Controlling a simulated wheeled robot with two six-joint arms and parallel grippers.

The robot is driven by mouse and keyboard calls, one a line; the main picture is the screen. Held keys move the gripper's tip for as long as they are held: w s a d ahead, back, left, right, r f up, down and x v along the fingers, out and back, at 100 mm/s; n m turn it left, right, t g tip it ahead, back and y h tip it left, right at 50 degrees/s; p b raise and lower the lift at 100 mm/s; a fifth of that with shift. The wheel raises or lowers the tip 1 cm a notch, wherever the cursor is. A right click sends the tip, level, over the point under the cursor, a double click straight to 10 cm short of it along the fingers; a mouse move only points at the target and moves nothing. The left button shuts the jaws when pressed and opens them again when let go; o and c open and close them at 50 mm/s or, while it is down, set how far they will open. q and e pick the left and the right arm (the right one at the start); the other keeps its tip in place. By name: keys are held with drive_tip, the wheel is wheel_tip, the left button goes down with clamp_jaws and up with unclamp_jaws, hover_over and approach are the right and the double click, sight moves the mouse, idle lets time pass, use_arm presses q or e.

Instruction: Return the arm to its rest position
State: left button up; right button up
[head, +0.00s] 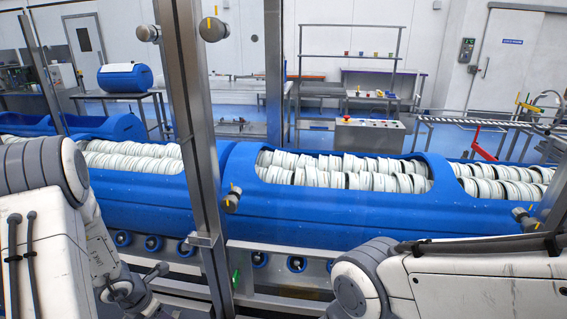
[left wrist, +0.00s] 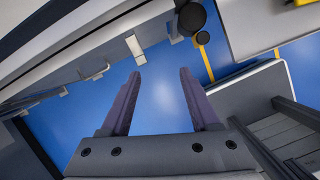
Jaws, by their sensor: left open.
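My left gripper (left wrist: 160,85) shows in the left wrist view. Its two dark fingers are apart, with only blue floor (left wrist: 155,60) visible between them, so it is open and empty. In the head view my left arm (head: 45,215) comes in from the left and bends down at the lower left. Its gripper is out of that view. My right arm (head: 440,285) lies at the lower right of the head view, and its gripper is not visible.
Blue tubs (head: 330,215) full of white discs stand in a row across the middle. A steel post (head: 188,120) rises in front of them. A control box with buttons (head: 370,135) and tables stand behind. In the left wrist view, a grey-white panel (left wrist: 265,25) is at upper right.

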use_arm(q)
drive_tip(key=w+d+r+m+h, duration=0.1)
drive_tip(key=w+d+r+m, duration=0.1)
drive_tip(key=d+r+m, duration=0.45)
drive_tip(key=w+d+r+m+h, duration=0.15)
drive_tip(key=d+m, duration=0.25)
drive_tip(key=d, duration=0.5)
drive_tip(key=s+d+r+m+g+h, duration=0.1)
drive_tip(key=s+d+r+m, duration=0.2)
drive_tip(key=d+m, duration=0.15)
drive_tip(key=s+d+r+m+h, duration=0.1)
drive_tip(key=s+d+r+m, duration=0.1)
drive_tip(key=d+r+m, duration=0.3)
drive_tip(key=s+d+r+m+g+y, duration=0.1)
drive_tip(key=s+d+r+m+y, duration=0.1)
drive_tip(key=s+m, duration=0.7)
drive_tip(key=s+d+r+m+g+y, duration=0.1)
drive_tip(key=s+d+r+m+y, duration=0.1)
drive_tip(key=s+m, duration=0.7)
drive_tip(key=shift+s+d+r+m+g, duration=0.4)
drive_tip(key=shift+d+r, duration=0.1)
